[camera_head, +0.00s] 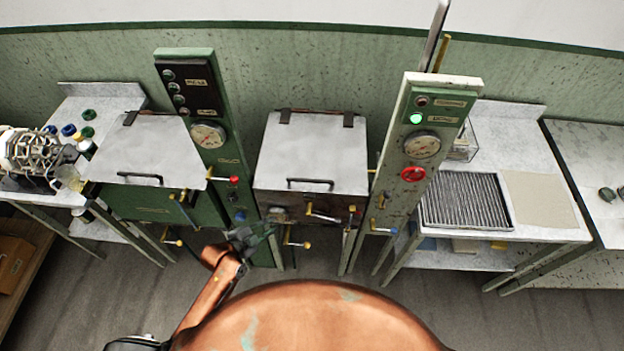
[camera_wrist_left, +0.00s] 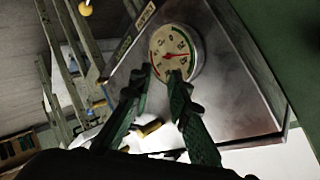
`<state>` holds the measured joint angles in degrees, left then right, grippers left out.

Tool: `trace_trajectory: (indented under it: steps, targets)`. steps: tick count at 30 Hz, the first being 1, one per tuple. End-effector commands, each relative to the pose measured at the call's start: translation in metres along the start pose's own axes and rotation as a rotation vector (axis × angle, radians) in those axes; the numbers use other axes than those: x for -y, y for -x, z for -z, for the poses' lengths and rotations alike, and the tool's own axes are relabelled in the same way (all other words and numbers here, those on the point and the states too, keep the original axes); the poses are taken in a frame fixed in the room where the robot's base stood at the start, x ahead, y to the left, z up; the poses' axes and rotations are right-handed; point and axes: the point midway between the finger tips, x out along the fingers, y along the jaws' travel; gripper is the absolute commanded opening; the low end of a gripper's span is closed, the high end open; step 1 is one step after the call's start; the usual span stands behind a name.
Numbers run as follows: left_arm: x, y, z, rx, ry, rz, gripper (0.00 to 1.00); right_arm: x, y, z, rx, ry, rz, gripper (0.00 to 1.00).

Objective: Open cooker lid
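Two cookers stand side by side in the head view. The middle cooker has a flat grey lid (camera_head: 312,150), shut, with a dark bar handle (camera_head: 310,182) near its front edge and hinges at the back. The left cooker's grey lid (camera_head: 150,150) is also shut, with a dark handle (camera_head: 140,176). My left gripper (camera_head: 252,236) is in front of and below the middle lid, near the cooker's lower front left, and holds nothing. In the wrist view its fingers (camera_wrist_left: 161,76) are apart, with a round gauge (camera_wrist_left: 174,52) beyond them. My right gripper is not in view.
Green control posts with gauges (camera_head: 208,134) and (camera_head: 422,145) flank the middle cooker. Valve levers with colored knobs (camera_head: 302,243) stick out along the fronts. A table with a ribbed tray (camera_head: 465,201) stands right. Glass and metal items (camera_head: 33,155) crowd the left table.

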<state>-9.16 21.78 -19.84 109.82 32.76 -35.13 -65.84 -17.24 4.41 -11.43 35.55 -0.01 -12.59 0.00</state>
Motion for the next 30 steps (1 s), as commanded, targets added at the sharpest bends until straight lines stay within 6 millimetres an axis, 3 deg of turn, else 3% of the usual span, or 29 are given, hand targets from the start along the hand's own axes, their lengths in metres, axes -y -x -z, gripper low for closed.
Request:
trace_trajectory:
  steps: [1,3,9,12,20,30]
  targets:
    - [0.023,0.006,0.035,-0.066,-0.093,0.022,0.17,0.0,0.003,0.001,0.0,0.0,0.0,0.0]
    - [0.042,0.007,0.068,-0.14,-0.215,0.056,0.17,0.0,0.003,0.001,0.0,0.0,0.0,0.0]
    - [0.082,0.014,0.137,-0.295,-0.499,0.174,0.17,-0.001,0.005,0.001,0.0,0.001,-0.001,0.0]
    - [0.095,0.018,0.159,-0.34,-0.599,0.227,0.17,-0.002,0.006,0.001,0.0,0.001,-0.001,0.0]
    - [0.108,0.009,0.181,-0.37,-0.673,0.276,0.17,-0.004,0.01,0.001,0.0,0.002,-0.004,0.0]
    - [0.115,-0.037,0.201,-0.366,-0.67,0.274,0.17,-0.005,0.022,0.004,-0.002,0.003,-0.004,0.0]
